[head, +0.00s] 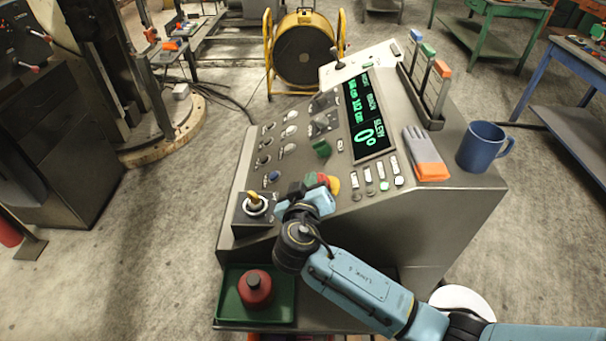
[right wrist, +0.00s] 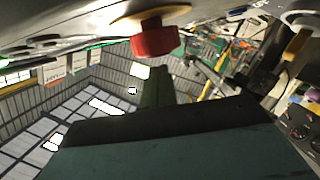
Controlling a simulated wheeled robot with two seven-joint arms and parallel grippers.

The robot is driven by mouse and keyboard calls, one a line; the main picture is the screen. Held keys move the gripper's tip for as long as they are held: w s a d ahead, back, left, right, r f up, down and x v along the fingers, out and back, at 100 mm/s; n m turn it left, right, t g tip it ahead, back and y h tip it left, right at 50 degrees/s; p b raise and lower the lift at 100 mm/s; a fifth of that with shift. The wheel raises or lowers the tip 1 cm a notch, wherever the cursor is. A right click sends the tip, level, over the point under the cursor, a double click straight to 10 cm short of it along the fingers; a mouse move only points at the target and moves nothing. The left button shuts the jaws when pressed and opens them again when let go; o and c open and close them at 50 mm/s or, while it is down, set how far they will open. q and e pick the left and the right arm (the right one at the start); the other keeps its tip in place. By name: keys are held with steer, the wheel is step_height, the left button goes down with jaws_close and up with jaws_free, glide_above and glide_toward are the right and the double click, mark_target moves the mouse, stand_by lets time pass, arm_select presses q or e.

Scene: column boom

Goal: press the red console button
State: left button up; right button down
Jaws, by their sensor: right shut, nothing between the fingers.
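The red console button (head: 321,179) is a red mushroom cap on a yellow base, at the near end of the sloped grey console. It is partly hidden behind my right gripper (head: 296,190) in the head view. In the right wrist view the red cap (right wrist: 155,41) hangs below its yellow base (right wrist: 150,16) at the top. My right gripper's dark fingers (right wrist: 157,78) are shut and empty, pointing toward the cap, with a small gap between in the picture. I cannot tell how far apart they are in depth. My left gripper is not in view.
A yellow-handled switch (head: 255,202) sits left of my gripper on the console (head: 405,215). A blue mug (head: 481,148), grey-orange gloves (head: 428,158) and a lit display (head: 366,114) lie farther right and up.

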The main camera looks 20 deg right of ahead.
steer(key=shift+d+f, duration=0.1)
steer(key=shift+f, duration=0.15)
steer(key=shift+s+d+f+b, duration=0.1)
steer(key=shift+d+f+b, duration=0.15)
steer(key=shift+f+b, duration=0.3)
steer(key=shift+s+d+f+b, duration=0.1)
steer(key=shift+d+f+b, duration=0.15)
steer(key=shift+f+b, duration=0.25)
steer(key=shift+s, duration=0.1)
steer(key=shift+f, duration=0.15)
steer(key=r, duration=0.1)
steer(key=a+r+p, duration=0.1)
steer(key=r+p, duration=0.1)
steer(key=r, duration=0.1)
steer(key=shift+w+a, duration=0.35)
steer(key=b+v, duration=0.1)
steer(key=v, duration=0.9)
steer(key=shift+a+r+b, duration=0.35)
steer(key=shift+r+b, duration=0.05)
